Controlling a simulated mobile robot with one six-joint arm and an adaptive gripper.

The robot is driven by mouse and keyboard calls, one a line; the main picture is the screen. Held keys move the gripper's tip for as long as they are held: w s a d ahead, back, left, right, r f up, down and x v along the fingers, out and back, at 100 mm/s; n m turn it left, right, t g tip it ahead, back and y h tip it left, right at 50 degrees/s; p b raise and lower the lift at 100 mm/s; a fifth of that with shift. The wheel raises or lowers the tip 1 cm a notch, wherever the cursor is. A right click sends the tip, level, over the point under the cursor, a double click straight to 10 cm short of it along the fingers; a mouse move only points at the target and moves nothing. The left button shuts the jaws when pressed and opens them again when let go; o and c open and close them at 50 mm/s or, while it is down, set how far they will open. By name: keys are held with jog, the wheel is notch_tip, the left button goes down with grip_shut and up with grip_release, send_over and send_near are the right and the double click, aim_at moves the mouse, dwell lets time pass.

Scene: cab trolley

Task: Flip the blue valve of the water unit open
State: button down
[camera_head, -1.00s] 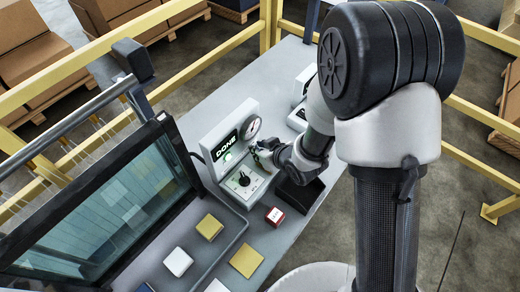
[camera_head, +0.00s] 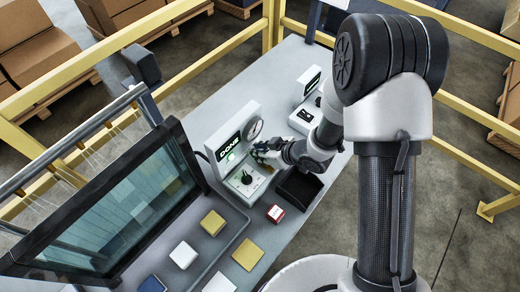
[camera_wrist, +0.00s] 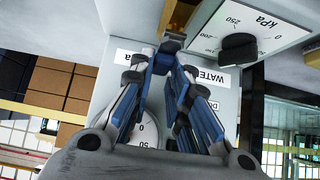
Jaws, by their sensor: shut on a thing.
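The water unit (camera_head: 231,131) is a grey box on the bench with a lit "DONE" display, a round gauge and a black knob. My gripper (camera_head: 266,150) is at its right side, below the gauge. In the wrist view my gripper (camera_wrist: 163,62) is shut at the unit's face, beside the "WATER" label. The blue valve (camera_wrist: 172,43) shows only as a small part at the fingertips, and my gripper is shut on it. The fingers hide most of it, so its angle cannot be told.
A second unit (camera_head: 306,113) stands behind, to the right. A screen (camera_head: 115,200) and several coloured blocks are at left. Yellow rails (camera_head: 468,155) surround the bench.

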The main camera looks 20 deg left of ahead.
jog(key=c, duration=1.5)
grip_release()
jog(key=v, duration=1.2)
